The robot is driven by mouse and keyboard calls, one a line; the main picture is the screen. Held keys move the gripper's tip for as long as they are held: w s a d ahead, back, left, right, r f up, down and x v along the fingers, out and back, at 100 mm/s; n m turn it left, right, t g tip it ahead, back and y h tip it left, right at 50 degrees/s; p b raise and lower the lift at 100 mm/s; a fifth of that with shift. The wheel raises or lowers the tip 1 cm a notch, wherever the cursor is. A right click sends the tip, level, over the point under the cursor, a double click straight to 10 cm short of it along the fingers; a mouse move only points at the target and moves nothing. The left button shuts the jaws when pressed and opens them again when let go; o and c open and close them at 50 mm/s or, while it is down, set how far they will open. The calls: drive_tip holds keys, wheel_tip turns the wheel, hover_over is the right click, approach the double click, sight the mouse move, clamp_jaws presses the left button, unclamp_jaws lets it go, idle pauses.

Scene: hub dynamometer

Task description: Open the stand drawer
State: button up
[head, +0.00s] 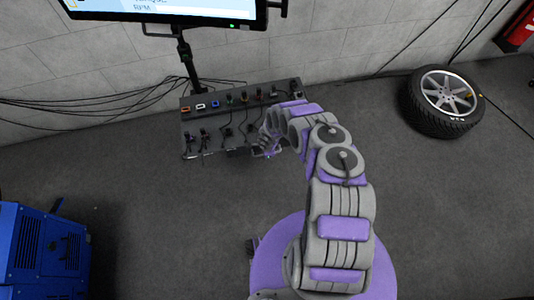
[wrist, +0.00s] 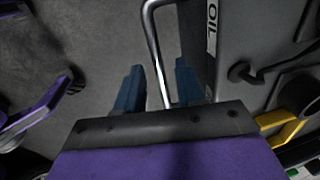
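The grey stand (head: 215,135) with its panel of connectors is against the wall in the head view. My gripper (head: 266,150) is at the stand's front edge, small and partly hidden by my arm. In the wrist view, a bent metal handle (wrist: 152,45) runs between the two blue fingers of my gripper (wrist: 160,68). The fingers are apart, one on each side of the handle, with a gap visible at least on the left. A grey face with an "OIL" label (wrist: 212,30) lies right of the handle. The drawer front is not visible in the head view.
A monitor (head: 165,8) stands on a post behind the stand. Cables (head: 90,108) hang along the wall at left. A wheel (head: 443,100) lies at right, and a blue cabinet (head: 40,250) stands at lower left. Floor between the cabinet and my base is clear.

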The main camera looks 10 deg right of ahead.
drive_tip(key=shift+a+f, duration=0.15)
drive_tip(key=shift+a, duration=0.3)
drive_tip(key=shift+d, duration=0.35)
drive_tip(key=c, duration=0.7)
drive_tip(key=shift+w+a, duration=0.1)
drive_tip(key=shift+a, duration=0.05)
clamp_jaws()
